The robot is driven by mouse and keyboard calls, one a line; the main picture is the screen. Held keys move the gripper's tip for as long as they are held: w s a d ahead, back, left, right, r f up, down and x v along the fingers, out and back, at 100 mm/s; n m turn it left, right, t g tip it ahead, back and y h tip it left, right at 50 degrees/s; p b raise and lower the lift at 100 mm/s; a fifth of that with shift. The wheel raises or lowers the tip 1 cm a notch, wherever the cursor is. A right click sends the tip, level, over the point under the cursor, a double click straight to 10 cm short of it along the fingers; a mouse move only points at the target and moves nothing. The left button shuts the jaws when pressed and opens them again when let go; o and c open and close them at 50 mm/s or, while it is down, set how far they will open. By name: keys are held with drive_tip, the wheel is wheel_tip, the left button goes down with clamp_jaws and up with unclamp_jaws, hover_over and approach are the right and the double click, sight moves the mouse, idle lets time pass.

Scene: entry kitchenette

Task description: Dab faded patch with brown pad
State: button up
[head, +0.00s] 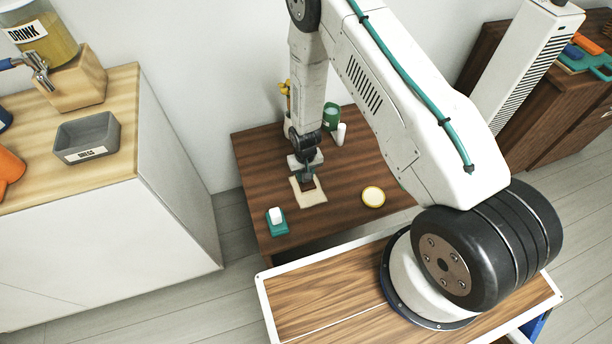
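My gripper (305,172) points down over the dark brown side table (345,170). It appears shut on a small dark brown pad (307,184), though the fingers are small and partly hidden by the wrist. The pad is over a pale cream square (313,198) lying on the table. I cannot tell whether the pad touches the square. No faded patch can be made out; the pad and gripper cover part of the square.
A teal holder with a white block (277,222) is at the table's front left. A round yellow-rimmed dish (373,196) lies to the right. A green container (330,115) and a white cylinder (341,133) stand behind. A counter (130,125) is at left.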

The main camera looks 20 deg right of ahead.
idle(0.4)
drive_tip(key=shift+s, duration=0.75)
drive_tip(key=shift+w, duration=0.2)
drive_tip(key=shift+w, duration=0.65)
drive_tip(key=shift+s, duration=0.15)
drive_tip(key=shift+s, duration=0.7)
drive_tip(key=shift+r, duration=0.2)
